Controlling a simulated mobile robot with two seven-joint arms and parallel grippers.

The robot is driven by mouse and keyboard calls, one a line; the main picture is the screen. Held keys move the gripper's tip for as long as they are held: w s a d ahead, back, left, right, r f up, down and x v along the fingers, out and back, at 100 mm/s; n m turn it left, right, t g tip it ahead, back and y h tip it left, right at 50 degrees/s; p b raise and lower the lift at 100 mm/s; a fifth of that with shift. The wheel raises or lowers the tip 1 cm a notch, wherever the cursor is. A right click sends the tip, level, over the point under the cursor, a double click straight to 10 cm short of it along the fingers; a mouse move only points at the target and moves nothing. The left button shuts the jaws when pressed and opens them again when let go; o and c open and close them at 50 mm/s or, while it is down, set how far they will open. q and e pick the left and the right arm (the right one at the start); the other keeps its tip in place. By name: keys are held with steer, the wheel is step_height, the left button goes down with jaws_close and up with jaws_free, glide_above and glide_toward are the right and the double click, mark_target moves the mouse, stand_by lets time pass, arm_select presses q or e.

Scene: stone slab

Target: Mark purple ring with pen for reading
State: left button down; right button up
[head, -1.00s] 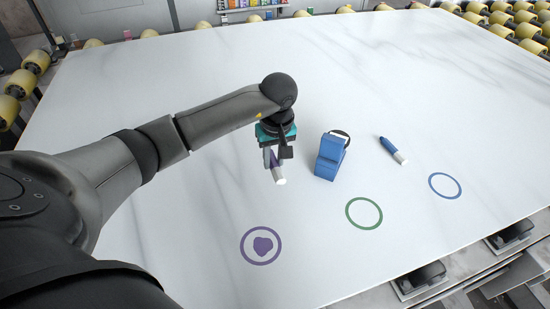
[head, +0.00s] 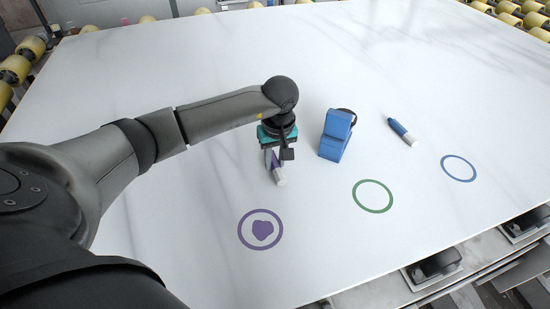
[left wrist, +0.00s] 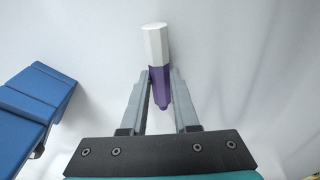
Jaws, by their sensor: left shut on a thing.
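The purple ring (head: 243,243) is printed on the white slab (head: 215,75) with a filled purple mark (head: 263,230) inside it. My left gripper (head: 274,165) is shut on a purple pen with a white end (head: 280,180). It stands above and a little right of the purple ring, towards the back of the slab. In the left wrist view the purple pen (left wrist: 158,80) sits between the two fingers (left wrist: 155,100), its white end pointing away from the palm. My right gripper is not in view.
A blue device (head: 335,135) stands just right of my left gripper and also shows in the left wrist view (left wrist: 35,105). A green ring (head: 357,204), a blue ring (head: 446,171) and a blue pen (head: 402,131) lie further right. The back of the slab is clear.

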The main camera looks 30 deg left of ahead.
arm_select(q)
steer(key=c, duration=0.6)
jaws_free()
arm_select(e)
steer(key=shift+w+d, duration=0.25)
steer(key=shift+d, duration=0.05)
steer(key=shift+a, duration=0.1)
arm_select(q)
steer(key=shift+r, duration=0.1)
steer(key=r+p, duration=0.1)
steer(key=r, duration=0.4)
steer(key=s+d+r, duration=0.1)
steer(key=r, duration=0.4)
steer(key=r+p, duration=0.1)
steer(key=r, duration=0.4)
steer(key=shift+s+d+p, duration=0.15)
steer(key=shift+d+p, duration=0.15)
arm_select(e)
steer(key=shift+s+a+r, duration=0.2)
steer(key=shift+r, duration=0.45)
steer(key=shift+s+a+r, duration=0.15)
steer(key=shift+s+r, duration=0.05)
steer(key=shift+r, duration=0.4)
